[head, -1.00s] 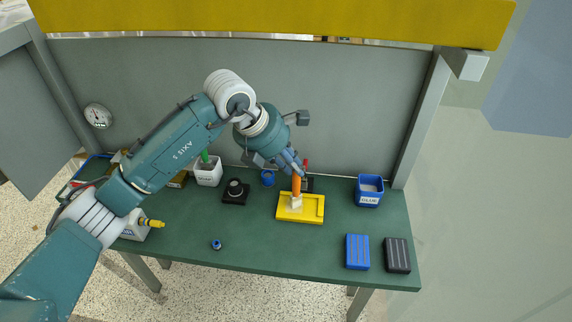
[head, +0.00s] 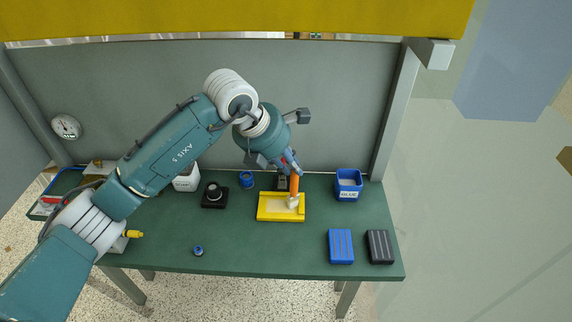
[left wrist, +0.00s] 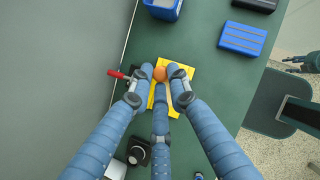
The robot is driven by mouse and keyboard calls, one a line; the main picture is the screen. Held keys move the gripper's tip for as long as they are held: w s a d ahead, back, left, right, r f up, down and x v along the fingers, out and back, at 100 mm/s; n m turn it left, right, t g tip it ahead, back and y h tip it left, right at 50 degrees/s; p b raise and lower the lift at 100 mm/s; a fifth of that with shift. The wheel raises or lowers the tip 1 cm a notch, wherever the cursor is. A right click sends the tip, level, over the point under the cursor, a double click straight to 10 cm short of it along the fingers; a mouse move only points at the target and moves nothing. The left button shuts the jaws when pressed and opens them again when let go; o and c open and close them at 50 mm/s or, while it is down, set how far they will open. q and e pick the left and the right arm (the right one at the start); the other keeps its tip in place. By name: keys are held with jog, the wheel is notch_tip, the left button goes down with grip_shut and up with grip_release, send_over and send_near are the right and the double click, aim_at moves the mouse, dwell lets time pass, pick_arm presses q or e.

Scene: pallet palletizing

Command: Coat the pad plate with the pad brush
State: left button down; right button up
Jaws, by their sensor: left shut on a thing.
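The pad brush (head: 295,184) has an orange handle and pale bristles. My left gripper (head: 291,164) is shut on its handle and holds it nearly upright. In the left wrist view, the fingers surround the round orange handle end (left wrist: 160,73). The yellow pad plate (head: 265,217) lies on the green bench under the brush. The bristles are at the right part of the plate and seem to touch it. The fingers cover part of the plate (left wrist: 188,71) in the left wrist view. How much coating it bears is too small to tell. My right gripper is not in view.
A blue GLUE container (head: 348,190) stands right of the plate. Blue (head: 341,246) and black (head: 380,246) blocks lie at the front right. A black round fixture (head: 214,195) and a blue ring (head: 247,179) are to the left. A grey panel (head: 300,110) stands behind.

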pick_arm(q)
jog(key=shift+d+r, duration=0.1)
jog(key=shift+d, duration=0.05)
notch_tip(320, 180, up, 7)
jog(key=p, duration=0.3)
dwell(0.3)
jog(key=c, duration=2.2)
grip_release()
grip_shut()
